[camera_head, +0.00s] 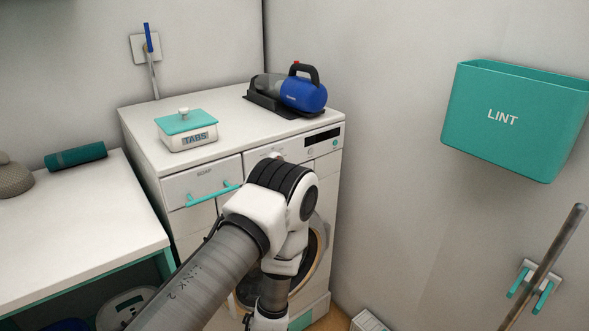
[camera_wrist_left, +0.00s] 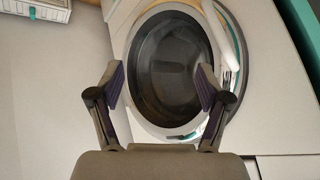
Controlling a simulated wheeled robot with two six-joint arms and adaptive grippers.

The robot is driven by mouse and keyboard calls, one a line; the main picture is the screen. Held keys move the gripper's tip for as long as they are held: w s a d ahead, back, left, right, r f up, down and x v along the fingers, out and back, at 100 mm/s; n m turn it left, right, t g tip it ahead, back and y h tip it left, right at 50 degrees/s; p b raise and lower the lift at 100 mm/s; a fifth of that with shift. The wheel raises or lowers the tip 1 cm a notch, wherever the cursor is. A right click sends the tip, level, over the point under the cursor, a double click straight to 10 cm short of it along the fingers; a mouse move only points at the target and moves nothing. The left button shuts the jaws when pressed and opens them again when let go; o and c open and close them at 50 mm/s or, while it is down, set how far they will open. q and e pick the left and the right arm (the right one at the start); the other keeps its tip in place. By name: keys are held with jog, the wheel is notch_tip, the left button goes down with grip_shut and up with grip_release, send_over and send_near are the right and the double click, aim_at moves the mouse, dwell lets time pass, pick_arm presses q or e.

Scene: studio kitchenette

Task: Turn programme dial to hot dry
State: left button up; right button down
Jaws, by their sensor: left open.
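The washing machine (camera_head: 180,215) stands in the corner with its control panel along the top front edge. Only a sliver of what looks like the programme dial (camera_head: 277,156) shows above my left arm. The arm hides the rest, so its setting cannot be read. The round door (camera_head: 321,238) is partly covered by the same arm. In the left wrist view my left gripper (camera_wrist_left: 163,80) is open and empty, with the dark door glass (camera_wrist_left: 172,62) ahead between its fingers. The dial does not show in that view. My right gripper is in neither view.
A soap drawer with a teal handle (camera_head: 214,194) is left of the arm. A tabs box (camera_head: 187,132) and a blue handheld vacuum (camera_head: 303,94) stand on top. A teal lint bin (camera_head: 515,120) hangs on the right wall. A counter (camera_head: 75,225) stands left.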

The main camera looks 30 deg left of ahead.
pick_arm(q)
jog(key=w+a+r+n+t+y+b, duration=0.15)
jog(key=w+r+n+y, duration=0.25)
jog(key=w+r, duration=0.6)
jog(key=w+a+r+n+t+y+b, duration=0.1)
jog(key=w+a+r+n+y+b, duration=0.2)
jog(key=w+r, duration=0.6)
jog(key=w+r+n+y, duration=0.3)
jog(key=r+n+y, duration=0.15)
jog(key=r, duration=0.85)
jog(key=x, duration=0.7)
jog(key=shift+a+f+n+g+h, duration=0.25)
jog(key=shift+f+n+g+h, duration=0.1)
jog(key=shift+f, duration=0.2)
jog(key=shift+w, duration=0.1)
jog(key=c, duration=1.2)
